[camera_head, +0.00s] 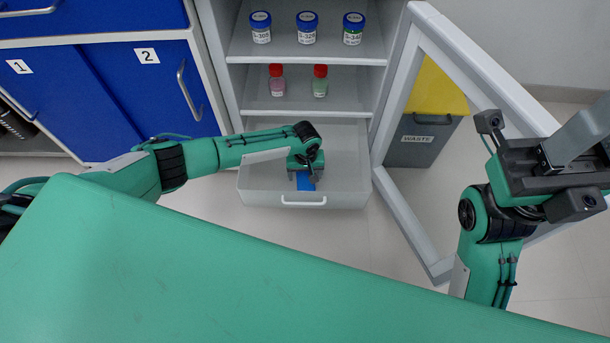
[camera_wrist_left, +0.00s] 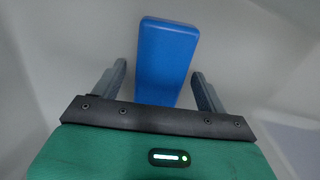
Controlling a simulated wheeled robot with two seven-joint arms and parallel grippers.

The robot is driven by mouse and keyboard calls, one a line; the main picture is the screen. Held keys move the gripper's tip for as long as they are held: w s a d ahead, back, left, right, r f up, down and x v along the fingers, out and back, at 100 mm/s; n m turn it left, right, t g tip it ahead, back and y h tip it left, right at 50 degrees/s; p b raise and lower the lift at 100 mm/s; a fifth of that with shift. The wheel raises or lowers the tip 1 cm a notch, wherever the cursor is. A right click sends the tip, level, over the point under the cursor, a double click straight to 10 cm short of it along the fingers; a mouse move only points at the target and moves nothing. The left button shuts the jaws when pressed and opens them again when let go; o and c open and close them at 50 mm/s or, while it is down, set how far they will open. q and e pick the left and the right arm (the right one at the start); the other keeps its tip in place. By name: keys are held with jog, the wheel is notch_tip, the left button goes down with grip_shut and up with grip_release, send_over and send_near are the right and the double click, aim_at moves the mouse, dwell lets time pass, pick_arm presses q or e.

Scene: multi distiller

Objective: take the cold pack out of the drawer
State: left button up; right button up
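The blue cold pack (camera_head: 306,182) lies in the open drawer (camera_head: 350,190) at the bottom of the white cabinet. In the left wrist view the cold pack (camera_wrist_left: 165,60) is a blue block between the two grey fingers. My left gripper (camera_head: 305,180) reaches down into the drawer over the pack. In the left wrist view the left gripper (camera_wrist_left: 163,85) is open, with a gap on each side of the pack. My right gripper (camera_head: 580,150) is raised at the right, far from the drawer; its fingers are not clear enough to judge.
Shelves above the drawer hold blue-capped jars (camera_head: 306,28) and red-capped bottles (camera_head: 277,80). The cabinet door (camera_head: 405,212) stands open to the right of the drawer. A yellow and grey waste bin (camera_head: 425,140) stands behind it. Blue cabinets (camera_head: 100,90) are at the left.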

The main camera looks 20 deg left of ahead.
pick_arm(q)
jog(key=c, duration=1)
